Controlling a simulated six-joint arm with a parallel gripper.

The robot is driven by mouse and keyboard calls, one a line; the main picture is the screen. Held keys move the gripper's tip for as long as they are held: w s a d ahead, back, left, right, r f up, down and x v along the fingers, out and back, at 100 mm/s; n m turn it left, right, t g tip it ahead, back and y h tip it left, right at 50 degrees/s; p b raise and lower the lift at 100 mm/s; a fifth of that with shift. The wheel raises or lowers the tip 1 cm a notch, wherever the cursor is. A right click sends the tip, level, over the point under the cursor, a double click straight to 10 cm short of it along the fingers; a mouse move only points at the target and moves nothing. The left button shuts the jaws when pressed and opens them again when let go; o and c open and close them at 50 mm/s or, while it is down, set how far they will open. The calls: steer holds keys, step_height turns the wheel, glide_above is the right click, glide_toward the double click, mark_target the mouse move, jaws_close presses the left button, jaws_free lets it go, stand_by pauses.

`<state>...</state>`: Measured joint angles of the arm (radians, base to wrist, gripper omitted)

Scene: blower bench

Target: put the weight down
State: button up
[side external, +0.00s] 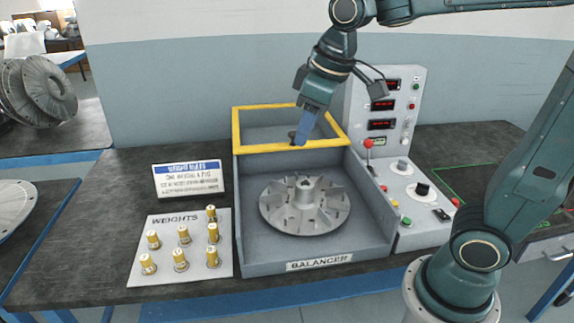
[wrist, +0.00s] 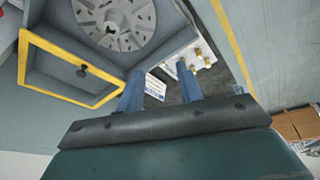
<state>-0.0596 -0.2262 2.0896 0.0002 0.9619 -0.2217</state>
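Several brass weights (side external: 184,236) stand upright on the white board marked WEIGHTS (side external: 140,272) at the front left. Part of that group also shows small in the wrist view (wrist: 198,54), beyond my fingers. My gripper (side external: 302,141) is over the balancer, with its blue fingers pointing down near the yellow-framed guard. In the wrist view the two fingers of my gripper (wrist: 159,72) stand apart, with only background between them. I see no weight held in it. The grey rotor (side external: 304,204) lies in the balancer tray; it also shows in the wrist view (wrist: 113,22).
The yellow-framed guard (side external: 236,130) stands open behind the rotor, with a dark knob (wrist: 82,71) close to my fingers. A control panel (side external: 412,170) with a red-topped lever is on the right. A blue-and-white sign (side external: 188,181) stands left of the balancer (side external: 300,266).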

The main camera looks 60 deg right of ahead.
steer(key=s+d+f+m+t, duration=0.2)
steer(key=s+m, duration=0.1)
steer(key=s, duration=1)
steer(key=shift+s+f, duration=0.35)
steer(key=shift+s, duration=0.05)
